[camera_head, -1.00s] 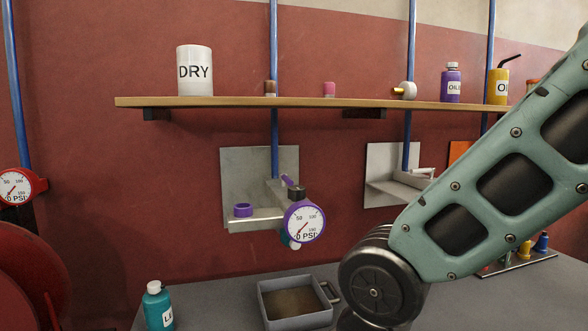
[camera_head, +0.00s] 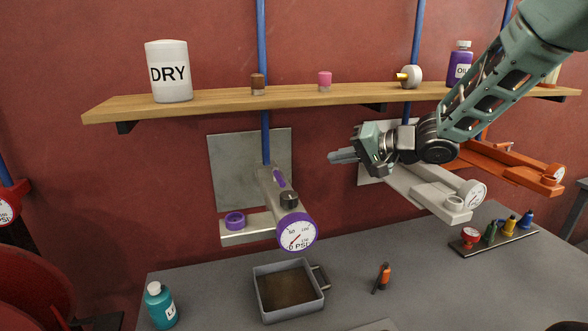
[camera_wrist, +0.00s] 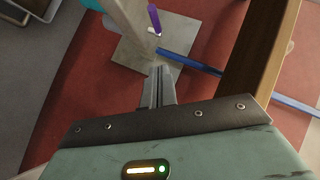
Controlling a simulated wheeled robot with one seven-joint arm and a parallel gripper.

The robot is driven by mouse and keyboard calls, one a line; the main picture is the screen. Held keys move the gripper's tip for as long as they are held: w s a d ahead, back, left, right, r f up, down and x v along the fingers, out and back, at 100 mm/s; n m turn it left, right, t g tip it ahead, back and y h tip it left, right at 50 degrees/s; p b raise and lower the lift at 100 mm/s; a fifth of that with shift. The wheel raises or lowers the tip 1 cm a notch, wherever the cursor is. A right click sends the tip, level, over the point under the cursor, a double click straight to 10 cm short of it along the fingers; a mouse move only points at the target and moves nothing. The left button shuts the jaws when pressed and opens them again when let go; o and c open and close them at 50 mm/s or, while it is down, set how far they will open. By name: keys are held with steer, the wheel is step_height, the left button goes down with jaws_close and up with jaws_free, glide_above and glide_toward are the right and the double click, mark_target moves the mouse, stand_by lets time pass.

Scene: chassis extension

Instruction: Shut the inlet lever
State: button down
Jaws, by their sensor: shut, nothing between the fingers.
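The purple lever (camera_head: 279,177), seemingly the inlet lever, slants on top of the pale pipe fitting below the blue pipe (camera_head: 262,137), in front of a grey wall plate (camera_head: 228,168). The lever also shows near the top of the wrist view (camera_wrist: 154,19). A purple-rimmed gauge (camera_head: 297,231) sits at the fitting's front end. My gripper (camera_head: 332,157) is shut and empty, to the right of the lever and apart from it, pointing left. In the wrist view its closed fingers (camera_wrist: 162,72) point toward the wall plate, with the lever beyond their tips.
The wooden shelf (camera_head: 220,101) runs just above my gripper, carrying a DRY canister (camera_head: 168,71) and bottles. A second pale fitting with a gauge (camera_head: 472,194) stands below my wrist. A grey tray (camera_head: 288,290), a teal bottle (camera_head: 160,305) and a small orange item (camera_head: 382,277) are on the bench.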

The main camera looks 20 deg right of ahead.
mark_target(280, 182)
steer(key=shift+s+a+f+p+x, duration=0.15)
steer(key=shift+s+a+f+x, duration=0.15)
steer(key=shift+x, duration=1.75)
steer(key=shift+s+a+f+p+x, duration=0.1)
steer(key=shift+s+a+x, duration=0.2)
steer(key=shift+x, duration=1.75)
steer(key=shift+s+a+f+p+x, duration=0.2)
steer(key=shift+s+x, duration=0.2)
steer(key=shift+x, duration=1.65)
steer(key=shift+s+a+r, duration=0.1)
steer(key=shift+s+a+p, duration=0.2)
steer(key=shift+a+p, duration=0.45)
steer(key=shift+a, duration=0.1)
steer(key=shift+s+a+p, duration=0.1)
steer(key=shift+a+p, duration=0.25)
steer(key=shift+a, duration=0.75)
